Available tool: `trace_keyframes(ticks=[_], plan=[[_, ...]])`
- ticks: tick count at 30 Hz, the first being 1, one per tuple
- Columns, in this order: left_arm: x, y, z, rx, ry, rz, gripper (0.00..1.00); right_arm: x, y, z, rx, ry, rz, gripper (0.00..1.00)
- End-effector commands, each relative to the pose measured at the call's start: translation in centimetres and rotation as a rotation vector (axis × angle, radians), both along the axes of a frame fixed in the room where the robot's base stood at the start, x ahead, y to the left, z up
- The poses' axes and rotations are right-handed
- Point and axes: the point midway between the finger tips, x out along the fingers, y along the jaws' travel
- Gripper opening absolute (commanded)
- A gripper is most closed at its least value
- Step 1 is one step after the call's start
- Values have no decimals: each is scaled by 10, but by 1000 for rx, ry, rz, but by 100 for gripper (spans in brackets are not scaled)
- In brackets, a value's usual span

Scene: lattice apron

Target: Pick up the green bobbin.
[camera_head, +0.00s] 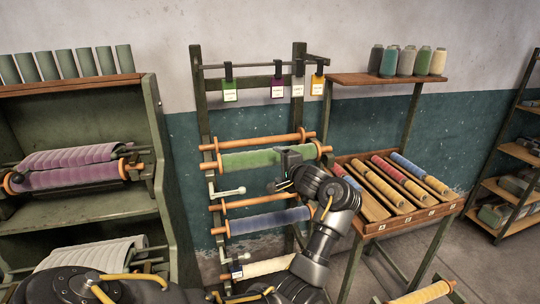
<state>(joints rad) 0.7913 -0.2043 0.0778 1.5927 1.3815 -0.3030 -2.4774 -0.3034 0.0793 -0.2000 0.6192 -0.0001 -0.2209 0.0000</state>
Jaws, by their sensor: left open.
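The green bobbin (250,160) is a long green roll with orange ends. It lies across the upper part of a green wooden rack (198,100), near the wall. My left gripper (285,165) is at the right part of the green bobbin and covers some of it. The jaws are open; their fingertips are small and dark here, so I cannot tell whether they touch the roll or stand around it. My right gripper is not in view.
A blue roll (265,222) and a cream roll (265,267) lie lower on the rack. Coloured tags hang above. A slanted tray of coloured rolls (404,226) stands at right. A shelf cabinet (152,130) with a purple roll (75,178) stands at left.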

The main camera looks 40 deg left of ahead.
Motion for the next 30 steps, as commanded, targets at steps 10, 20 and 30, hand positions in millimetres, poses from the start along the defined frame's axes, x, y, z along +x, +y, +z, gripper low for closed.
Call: trace_keyframes(ticks=[10,20,30], plan=[[20,42,-11,3,3,1,83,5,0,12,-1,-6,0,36],[27,56,-13,2,4,1,83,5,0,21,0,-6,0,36],[45,92,-24,2,4,0,83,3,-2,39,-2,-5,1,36]])
